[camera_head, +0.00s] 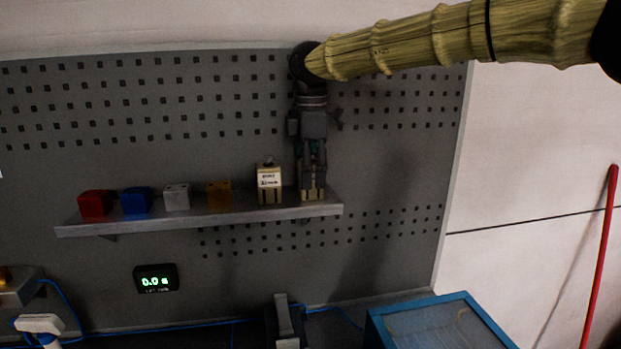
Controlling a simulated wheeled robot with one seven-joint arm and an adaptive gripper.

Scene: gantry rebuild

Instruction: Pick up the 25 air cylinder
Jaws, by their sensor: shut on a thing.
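My gripper (312,188) points down at the right end of the wall shelf. Its fingers are shut on a tan, block-shaped air cylinder (312,194), which they mostly hide. Its label does not show, so I cannot read its size. It is upright at shelf height; I cannot tell whether it still touches the shelf. A similar tan air cylinder (269,184) with a white label stands upright just left of my gripper, apart from it. Its small print is too blurred to read surely.
The shelf (200,222) also bears a red block (96,205), a blue block (136,202), a white block (176,197) and an orange block (219,195). A pegboard (200,95) stands behind. A blue-rimmed bin (450,302) and a lit display (155,279) are below.

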